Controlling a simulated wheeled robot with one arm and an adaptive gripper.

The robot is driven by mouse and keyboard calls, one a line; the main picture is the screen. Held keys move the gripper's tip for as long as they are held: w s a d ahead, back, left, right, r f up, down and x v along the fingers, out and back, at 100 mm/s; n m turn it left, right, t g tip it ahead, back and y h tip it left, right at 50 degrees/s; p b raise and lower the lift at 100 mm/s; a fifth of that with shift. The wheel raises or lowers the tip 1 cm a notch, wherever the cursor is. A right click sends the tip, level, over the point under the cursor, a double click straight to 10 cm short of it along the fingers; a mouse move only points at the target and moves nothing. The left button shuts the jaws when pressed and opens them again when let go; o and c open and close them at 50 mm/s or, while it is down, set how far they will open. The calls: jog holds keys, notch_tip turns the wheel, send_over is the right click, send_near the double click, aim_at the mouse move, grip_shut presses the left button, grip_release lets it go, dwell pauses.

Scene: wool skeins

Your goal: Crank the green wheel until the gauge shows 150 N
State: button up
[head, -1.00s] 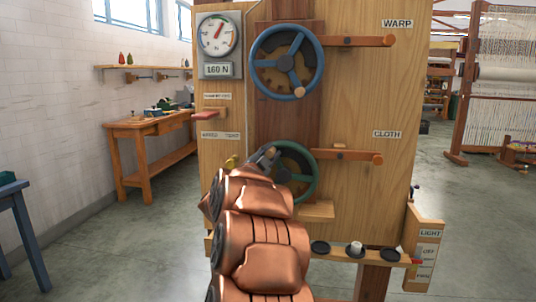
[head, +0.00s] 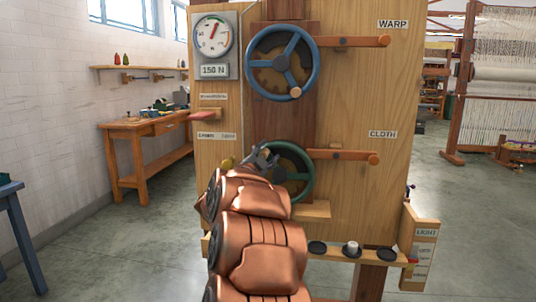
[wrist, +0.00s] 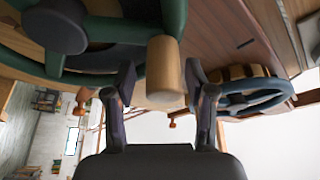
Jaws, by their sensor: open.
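The green wheel (head: 310,171) is mounted on the wooden panel beside the CLOTH label, partly hidden behind my arm. In the wrist view the green wheel (wrist: 172,14) shows its rim and hub close up, with a wooden crank knob (wrist: 164,75). My gripper (wrist: 163,92) is open, its two fingers apart on either side of the knob's end; I cannot tell whether they touch it. In the head view my gripper (head: 264,158) is at the wheel's upper left. The gauge (head: 213,36) is at the panel's top left, and its display (head: 214,70) reads 150 N.
A blue wheel (head: 282,62) sits above, beside the WARP label. Wooden levers (head: 354,41) and (head: 342,156) stick out to the right of both wheels. A red-tipped peg (head: 202,116) is at the left. A ledge with dark discs (head: 317,247) runs below. Open floor lies on both sides.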

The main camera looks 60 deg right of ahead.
jog(key=v, duration=1.2)
jog(key=shift+c, duration=0.3)
